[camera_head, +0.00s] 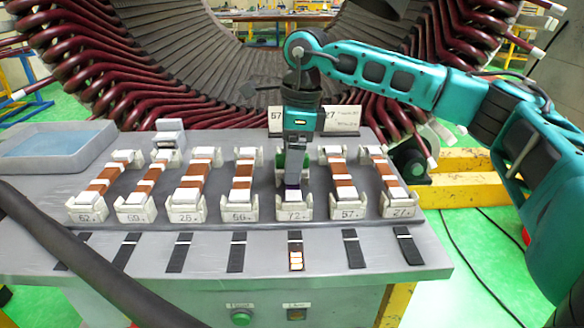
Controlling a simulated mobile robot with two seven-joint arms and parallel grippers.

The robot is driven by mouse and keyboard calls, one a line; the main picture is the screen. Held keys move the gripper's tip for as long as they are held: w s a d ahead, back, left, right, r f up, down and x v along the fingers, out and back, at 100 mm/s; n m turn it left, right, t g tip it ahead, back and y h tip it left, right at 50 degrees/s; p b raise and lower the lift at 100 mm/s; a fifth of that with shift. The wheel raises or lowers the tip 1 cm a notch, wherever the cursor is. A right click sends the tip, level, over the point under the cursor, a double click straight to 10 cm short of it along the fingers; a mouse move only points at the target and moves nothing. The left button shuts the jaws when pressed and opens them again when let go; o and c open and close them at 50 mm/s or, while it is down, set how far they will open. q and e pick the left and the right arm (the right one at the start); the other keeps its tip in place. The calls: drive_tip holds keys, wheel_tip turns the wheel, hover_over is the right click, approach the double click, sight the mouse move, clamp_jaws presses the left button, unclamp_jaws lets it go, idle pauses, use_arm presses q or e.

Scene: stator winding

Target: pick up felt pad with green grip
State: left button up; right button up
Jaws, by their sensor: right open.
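My right gripper (292,178) points straight down over the holder marked 72 (293,214), the middle-right one in a row. Its jaws are open and hide most of what is in this holder. A small green part (281,159) shows behind and beside the jaws; it looks like the green grip. The felt pad itself cannot be made out behind the gripper. I cannot tell whether the jaws touch the green part. My left gripper is not in view.
Several holders with copper-coloured bars (194,177) stand close on both sides. Dark strips lie along the grey bench's front (200,285). A grey tray (55,145) stands at the left. The large stator (90,75) rises behind. A thick dark tube crosses the lower left.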

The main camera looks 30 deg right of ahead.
drive_tip(key=shift+c, duration=0.4)
drive_tip(key=shift+r, duration=0.1)
drive_tip(key=c, duration=1.2)
